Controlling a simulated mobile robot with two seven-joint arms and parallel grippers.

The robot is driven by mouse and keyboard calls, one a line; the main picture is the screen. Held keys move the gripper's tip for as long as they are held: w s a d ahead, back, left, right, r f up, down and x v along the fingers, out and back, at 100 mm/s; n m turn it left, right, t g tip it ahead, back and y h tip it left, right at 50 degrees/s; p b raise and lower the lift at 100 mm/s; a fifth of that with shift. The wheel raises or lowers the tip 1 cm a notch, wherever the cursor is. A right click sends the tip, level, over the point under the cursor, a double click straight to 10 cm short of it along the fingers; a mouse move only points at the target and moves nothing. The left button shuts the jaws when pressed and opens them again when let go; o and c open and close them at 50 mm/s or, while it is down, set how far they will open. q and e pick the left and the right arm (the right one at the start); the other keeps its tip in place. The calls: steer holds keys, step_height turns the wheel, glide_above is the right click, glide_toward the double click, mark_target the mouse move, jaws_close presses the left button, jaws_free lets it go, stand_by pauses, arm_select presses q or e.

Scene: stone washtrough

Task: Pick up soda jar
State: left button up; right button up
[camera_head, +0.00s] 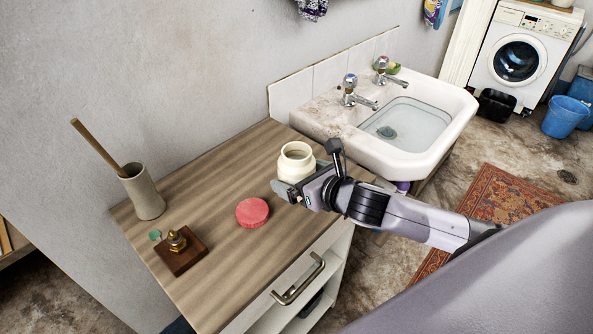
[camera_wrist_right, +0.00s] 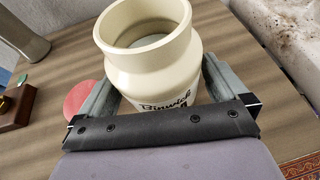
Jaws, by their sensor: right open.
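The soda jar (camera_head: 296,160) is a cream, wide-mouthed open jar with dark lettering, standing upright on the wooden countertop (camera_head: 205,240). In the right wrist view the jar (camera_wrist_right: 150,55) sits between the two fingers of my right gripper (camera_wrist_right: 155,90), one finger on each side. My right gripper (camera_head: 293,188) is open and low around the jar's body; I cannot tell whether a finger touches it. The gripper body hides part of the jar's lower front. My left gripper is not in view.
A red round disc (camera_head: 252,212) lies left of the jar. A small brown block with a brass piece (camera_head: 180,249) and a grey vase holding a wooden stick (camera_head: 143,190) stand farther left. A white sink (camera_head: 415,125) with two taps adjoins the counter at right.

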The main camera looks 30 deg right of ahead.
steer(key=shift+w+a+f, duration=0.15)
steer(key=shift+w+f, duration=0.1)
steer(key=shift+w, duration=0.3)
steer(key=shift+c, duration=0.3)
steer(key=c, duration=1)
steer(key=shift+r, duration=0.15)
steer(key=shift+c, duration=0.4)
